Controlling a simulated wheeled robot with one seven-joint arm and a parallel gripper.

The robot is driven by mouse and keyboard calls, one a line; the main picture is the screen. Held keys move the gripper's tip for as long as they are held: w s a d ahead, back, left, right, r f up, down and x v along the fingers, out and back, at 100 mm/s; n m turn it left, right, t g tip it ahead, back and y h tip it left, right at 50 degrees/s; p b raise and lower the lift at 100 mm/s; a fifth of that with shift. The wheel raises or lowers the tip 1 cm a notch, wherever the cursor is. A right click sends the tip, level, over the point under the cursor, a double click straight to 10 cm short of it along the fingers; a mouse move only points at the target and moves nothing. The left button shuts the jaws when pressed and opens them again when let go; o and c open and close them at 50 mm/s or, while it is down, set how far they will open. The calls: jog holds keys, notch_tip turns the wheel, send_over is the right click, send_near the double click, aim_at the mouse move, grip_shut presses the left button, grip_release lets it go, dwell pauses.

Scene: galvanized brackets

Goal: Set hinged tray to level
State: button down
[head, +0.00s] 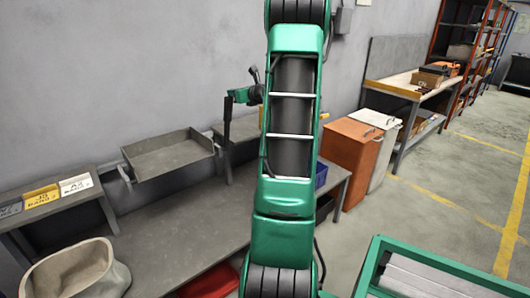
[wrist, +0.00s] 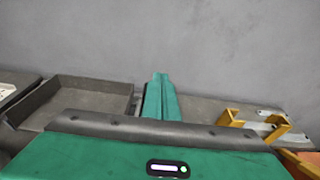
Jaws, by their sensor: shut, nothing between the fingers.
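The hinged tray (head: 172,157) is a shallow grey tray with raised sides, against the wall above the long grey bench. It appears in the wrist view (wrist: 88,98) on the left. I cannot tell its exact tilt; no hinge shows clearly. My gripper (wrist: 161,77) is shut and empty, its green fingers together and pointing at the wall. It is to the right of the tray, apart from it in the picture. In the head view the hand is small and partly hidden behind my arm.
A yellow bracket (wrist: 229,119) is right of my fingers. Orange (head: 349,150) and white (head: 383,124) cabinets stand right. A green-framed cart (head: 440,262) is front right.

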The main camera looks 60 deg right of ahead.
jog(key=s+a+r, duration=0.2)
jog(key=s+r, duration=0.5)
jog(key=r, duration=0.1)
jog(key=shift+s+a, duration=0.35)
dwell(0.6)
